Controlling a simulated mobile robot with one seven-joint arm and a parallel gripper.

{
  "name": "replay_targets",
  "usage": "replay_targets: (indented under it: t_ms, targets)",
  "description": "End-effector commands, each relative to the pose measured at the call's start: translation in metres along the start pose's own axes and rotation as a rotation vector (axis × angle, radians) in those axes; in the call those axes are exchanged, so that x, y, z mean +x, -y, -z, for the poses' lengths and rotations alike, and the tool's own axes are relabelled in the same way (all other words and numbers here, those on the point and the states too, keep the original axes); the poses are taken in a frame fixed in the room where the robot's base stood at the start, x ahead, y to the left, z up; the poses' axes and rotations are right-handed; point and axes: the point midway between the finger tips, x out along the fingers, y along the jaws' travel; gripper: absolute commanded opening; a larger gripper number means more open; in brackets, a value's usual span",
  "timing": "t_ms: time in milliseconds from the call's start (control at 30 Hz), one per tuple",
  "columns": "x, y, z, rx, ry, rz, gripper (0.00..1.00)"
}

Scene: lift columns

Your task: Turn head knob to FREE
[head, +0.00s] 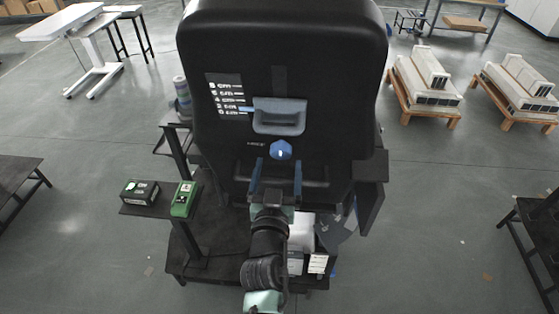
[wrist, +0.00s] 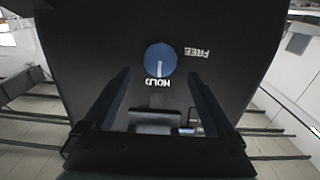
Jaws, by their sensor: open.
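The head knob (head: 280,150) is a round blue knob on the black panel (head: 340,60) in the head view, below a grey handle (head: 279,116). In the wrist view, the knob (wrist: 160,58) shows a pale pointer line directed at the word HOLD (wrist: 158,83). The word FREE (wrist: 196,52) stands to the right of the knob there, upside down. My gripper (head: 277,172) is open and empty, just below the knob in the head view. In the wrist view its fingers (wrist: 160,88) reach up on either side, apart from the knob.
A scale with white cm markings (head: 228,97) is left of the handle. A side shelf holds a black box (head: 139,193) and a green device (head: 184,199). Pallets with white stacks (head: 425,80) stand at the right. Open floor (head: 440,200) lies around.

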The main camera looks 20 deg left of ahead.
Motion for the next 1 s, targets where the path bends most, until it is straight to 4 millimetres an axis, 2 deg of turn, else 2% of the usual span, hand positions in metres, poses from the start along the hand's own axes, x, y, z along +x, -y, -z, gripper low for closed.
replay_targets:
  t_ms: [100,300,733,767,1000]
  targets:
    - [0.019,0.001,-0.002,-0.003,-0.001,0.002,0.91]
    - [0.039,0.0,-0.001,-0.001,0.001,0.0,0.91]
    - [0.047,0.0,0.0,0.002,0.002,-0.001,0.91]
    - [0.047,0.0,0.0,0.002,0.002,-0.001,0.87]
    - [0.047,0.0,0.0,0.002,0.001,0.0,0.44]
